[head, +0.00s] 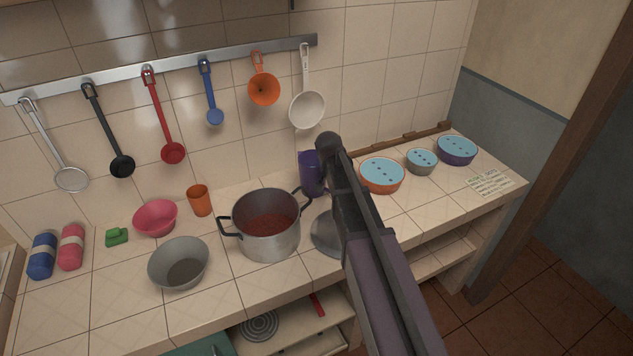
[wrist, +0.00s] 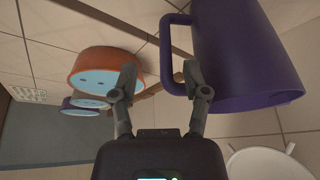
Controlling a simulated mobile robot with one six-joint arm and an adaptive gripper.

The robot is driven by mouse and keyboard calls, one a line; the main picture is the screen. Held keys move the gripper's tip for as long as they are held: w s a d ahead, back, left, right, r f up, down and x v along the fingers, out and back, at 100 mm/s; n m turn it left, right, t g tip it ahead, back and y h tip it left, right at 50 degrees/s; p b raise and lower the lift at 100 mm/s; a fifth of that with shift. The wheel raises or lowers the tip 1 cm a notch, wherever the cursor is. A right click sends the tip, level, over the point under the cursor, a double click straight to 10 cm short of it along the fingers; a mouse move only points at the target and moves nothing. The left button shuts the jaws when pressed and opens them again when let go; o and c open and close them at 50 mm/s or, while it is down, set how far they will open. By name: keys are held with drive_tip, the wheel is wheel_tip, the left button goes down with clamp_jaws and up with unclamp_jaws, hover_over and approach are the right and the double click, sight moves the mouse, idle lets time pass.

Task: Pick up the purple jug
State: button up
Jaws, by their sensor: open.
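The purple jug (head: 311,173) stands upright on the counter near the tiled wall, behind and right of the steel pot. My arm hides part of its right side in the head view. In the wrist view the jug (wrist: 245,60) fills the upper right, with its handle (wrist: 166,50) on its left side. My gripper (wrist: 158,73) is open. The handle's outer bar shows between the two fingertips, and the right fingertip overlaps the handle opening. I cannot tell whether either finger touches it. In the head view the fingers are hidden behind my arm.
The steel pot (head: 267,240) and a partly hidden grey lid (head: 328,236) are close in front of the jug. An orange container with a blue lid (head: 382,176) is to the right. An orange cup (head: 200,201) is left. Utensils hang from a rail (head: 180,66) above.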

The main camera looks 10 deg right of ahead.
drive_tip(key=shift+w+f, duration=0.1)
drive_tip(key=shift+f, duration=0.05)
idle(0.3)
drive_tip(key=shift+b+x, duration=2.35)
drive_tip(key=shift+x, duration=0.2)
drive_tip(key=shift+w+a, duration=0.2)
clamp_jaws()
